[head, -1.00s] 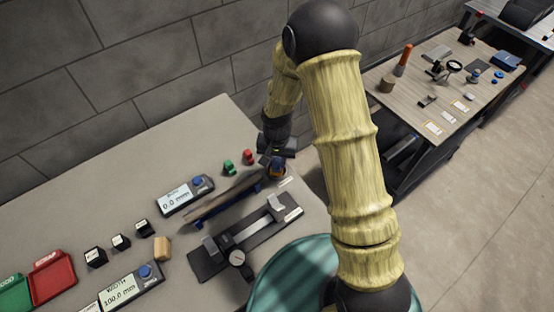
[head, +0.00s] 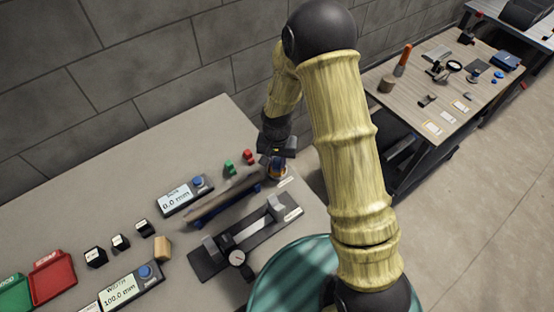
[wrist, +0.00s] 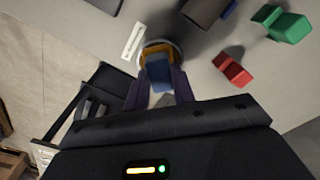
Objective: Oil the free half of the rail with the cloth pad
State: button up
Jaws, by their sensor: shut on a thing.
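The rail (head: 225,200) is a long brown bar on blue supports, lying diagonally on the bench. My gripper (wrist: 160,80) is shut on the cloth pad (wrist: 158,66), a blue block with a yellow-orange part. The pad is over or in a small round dish with a pale rim (wrist: 180,47). I cannot tell whether it touches the dish. In the head view my gripper (head: 277,163) is just past the rail's right end, and it partly hides the pad.
A dark fixture with a dial (head: 237,257) lies in front of the rail. A display (head: 184,197) reads about 0.0 mm behind it. Red (head: 52,275) and green trays are at left.

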aim_at(277, 162)
jog(key=shift+r+p, duration=2.45)
jog(key=shift+r, duration=1.05)
notch_tip(277, 162, up, 7)
jog(key=p, duration=0.3)
jog(key=w+d+f+n+b, duration=0.2)
jog(key=d+f+b, duration=0.1)
jog(key=d+f, duration=1)
notch_tip(277, 162, down, 4)
jog(key=shift+d+r, duration=0.1)
jog(key=shift+d, duration=0.2)
notch_tip(277, 162, up, 5)
jog(key=p, duration=0.5)
jog(key=shift+r, duration=0.1)
